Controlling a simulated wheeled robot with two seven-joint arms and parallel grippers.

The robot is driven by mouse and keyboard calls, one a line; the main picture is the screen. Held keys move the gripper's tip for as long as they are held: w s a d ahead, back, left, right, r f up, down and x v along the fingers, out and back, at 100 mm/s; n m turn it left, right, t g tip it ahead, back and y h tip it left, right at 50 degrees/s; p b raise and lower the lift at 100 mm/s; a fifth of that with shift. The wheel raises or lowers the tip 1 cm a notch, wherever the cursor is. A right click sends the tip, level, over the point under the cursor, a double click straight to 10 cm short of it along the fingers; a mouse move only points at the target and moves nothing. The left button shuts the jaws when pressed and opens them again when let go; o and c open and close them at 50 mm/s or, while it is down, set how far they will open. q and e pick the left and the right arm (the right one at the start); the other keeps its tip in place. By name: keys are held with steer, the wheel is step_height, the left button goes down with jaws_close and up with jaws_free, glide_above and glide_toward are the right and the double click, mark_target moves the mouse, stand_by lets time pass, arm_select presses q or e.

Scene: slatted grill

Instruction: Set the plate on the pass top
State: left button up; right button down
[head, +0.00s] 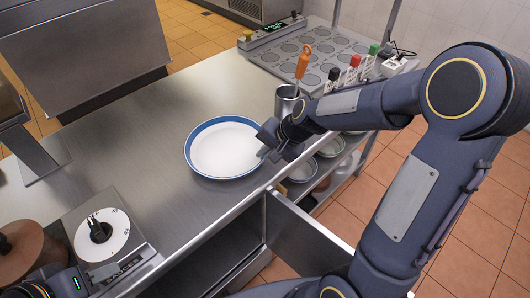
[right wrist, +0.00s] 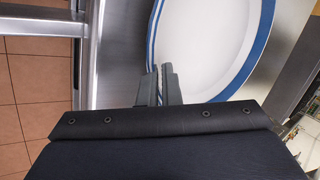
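The white plate with a blue rim (head: 224,148) shows face up over the steel counter (head: 150,130), near the counter's right edge. I cannot tell whether it rests on the steel or is just above it. My right gripper (head: 265,151) is at the plate's right rim. In the right wrist view its fingers (right wrist: 160,88) are close together with the rim of the plate (right wrist: 205,45) between them. My left gripper shows only in part at the bottom left of the head view (head: 68,287); its fingertips are not clear. I cannot tell which surface is the pass top.
A device with a white dial (head: 102,232) and a brown round object (head: 25,250) stand at the left. A steel canister (head: 286,102) with an orange-handled tool, several bottles and a tray of round wells (head: 310,55) are at the back right.

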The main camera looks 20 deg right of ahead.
steer(key=shift+f, duration=0.1)
steer(key=c, duration=1.6)
jaws_free()
steer(key=shift+d+r, duration=0.1)
steer(key=shift+r, duration=0.35)
steer(key=v, duration=1.1)
steer(key=s+n, duration=0.2)
steer(key=s, duration=0.4)
steer(key=s+a+n, duration=0.1)
steer(key=s+n, duration=0.2)
steer(key=s, duration=0.3)
steer(key=s+a+n+t+p, duration=0.1)
steer(key=s+n, duration=0.1)
steer(key=s, duration=0.4)
steer(key=shift+s+a+f+h, duration=0.1)
steer(key=shift+s+a+h, duration=0.15)
steer(key=shift+s+h, duration=0.15)
